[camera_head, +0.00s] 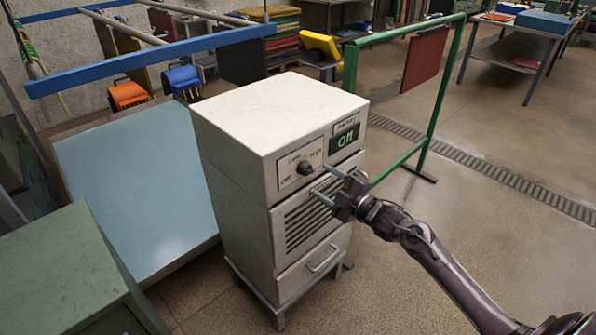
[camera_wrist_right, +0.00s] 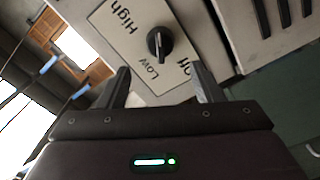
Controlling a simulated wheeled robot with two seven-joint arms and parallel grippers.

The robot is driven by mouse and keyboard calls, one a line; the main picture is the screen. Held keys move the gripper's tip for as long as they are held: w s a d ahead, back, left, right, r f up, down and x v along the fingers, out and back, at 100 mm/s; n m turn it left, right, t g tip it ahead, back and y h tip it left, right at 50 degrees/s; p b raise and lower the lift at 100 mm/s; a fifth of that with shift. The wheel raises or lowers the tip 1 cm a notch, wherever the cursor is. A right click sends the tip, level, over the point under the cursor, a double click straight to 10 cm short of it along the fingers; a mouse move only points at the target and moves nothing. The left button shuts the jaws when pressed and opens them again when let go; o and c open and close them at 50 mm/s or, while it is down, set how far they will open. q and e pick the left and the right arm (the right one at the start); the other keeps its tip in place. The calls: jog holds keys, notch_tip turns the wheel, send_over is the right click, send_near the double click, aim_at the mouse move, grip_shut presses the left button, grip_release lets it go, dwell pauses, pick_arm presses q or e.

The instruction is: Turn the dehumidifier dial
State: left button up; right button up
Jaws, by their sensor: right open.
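The dehumidifier (camera_head: 265,118) is a cream cabinet on a grey stand in the middle of the head view. Its black dial (camera_head: 304,168) sits on a light panel marked Off, Low and High; it also shows in the right wrist view (camera_wrist_right: 159,43). The display (camera_head: 344,138) beside it reads "Off" in green. My right gripper (camera_head: 324,182) is open and empty at the front of the cabinet, close to the dial. In the wrist view its two fingers (camera_wrist_right: 162,88) point toward the dial, which lies beyond the tips and between them. My left gripper is not in view.
A green frame (camera_head: 437,105) with a red panel stands right of the dehumidifier. A pale blue board (camera_head: 135,190) and a green cabinet (camera_head: 65,270) are to the left. A blue rail (camera_head: 150,58) crosses behind. Open floor lies to the right.

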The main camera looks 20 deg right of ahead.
aim_at(310, 173)
jog(key=x, duration=0.6)
jog(key=shift+p, duration=0.35)
jog(key=shift+w+a+f, duration=0.1)
jog(key=shift+w, duration=0.3)
jog(key=c, duration=1)
